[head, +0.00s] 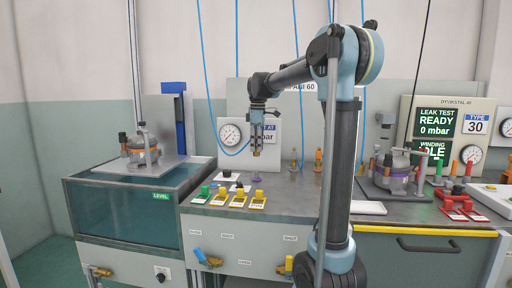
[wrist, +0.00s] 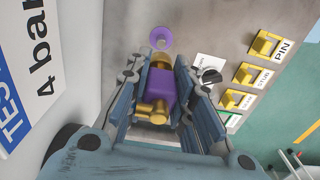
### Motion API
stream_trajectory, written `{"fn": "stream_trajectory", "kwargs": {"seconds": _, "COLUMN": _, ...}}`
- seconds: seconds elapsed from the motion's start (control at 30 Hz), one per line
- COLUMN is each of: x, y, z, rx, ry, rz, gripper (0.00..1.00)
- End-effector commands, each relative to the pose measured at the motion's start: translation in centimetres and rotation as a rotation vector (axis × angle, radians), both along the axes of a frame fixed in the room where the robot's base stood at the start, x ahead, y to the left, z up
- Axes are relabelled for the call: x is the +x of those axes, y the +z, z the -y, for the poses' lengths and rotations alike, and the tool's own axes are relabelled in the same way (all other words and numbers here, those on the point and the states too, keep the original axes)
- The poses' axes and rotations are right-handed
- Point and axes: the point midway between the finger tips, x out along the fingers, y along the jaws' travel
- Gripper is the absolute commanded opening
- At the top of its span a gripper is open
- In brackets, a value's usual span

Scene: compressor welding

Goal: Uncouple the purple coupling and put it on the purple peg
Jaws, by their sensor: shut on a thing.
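My gripper (head: 257,146) hangs pointing down over the grey bench in the head view. In the wrist view its fingers (wrist: 170,95) are shut around the purple coupling (wrist: 161,87), a purple block with brass ends. The purple peg (wrist: 160,38) shows as a round purple piece on the bench, just beyond the coupling's far brass end. It also shows small below my gripper in the head view (head: 249,171). The coupling appears held above the bench, apart from the peg. The fingers hide the coupling's sides.
A round gauge (head: 230,134) stands behind my gripper. A blue hose (head: 214,125) loops down close to it on the left. Compressors stand on the left (head: 143,152) and right (head: 392,174).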

Motion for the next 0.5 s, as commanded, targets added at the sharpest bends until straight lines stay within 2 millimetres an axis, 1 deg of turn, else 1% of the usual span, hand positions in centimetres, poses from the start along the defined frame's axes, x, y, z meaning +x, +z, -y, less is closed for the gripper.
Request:
{"fn": "stream_trajectory", "kwargs": {"seconds": 0.03, "x": 0.0, "y": -0.1, "z": 0.3, "rx": 0.016, "ry": -0.004, "rz": 0.002, "gripper": 0.00}}
{"fn": "stream_trajectory", "kwargs": {"seconds": 0.1, "x": 0.0, "y": -0.5, "z": 0.4, "rx": 0.037, "ry": -0.004, "rz": 0.006, "gripper": 0.00}}
{"fn": "stream_trajectory", "kwargs": {"seconds": 0.5, "x": 0.0, "y": -4.7, "z": 0.3, "rx": 0.035, "ry": -0.003, "rz": 0.006, "gripper": 0.00}}
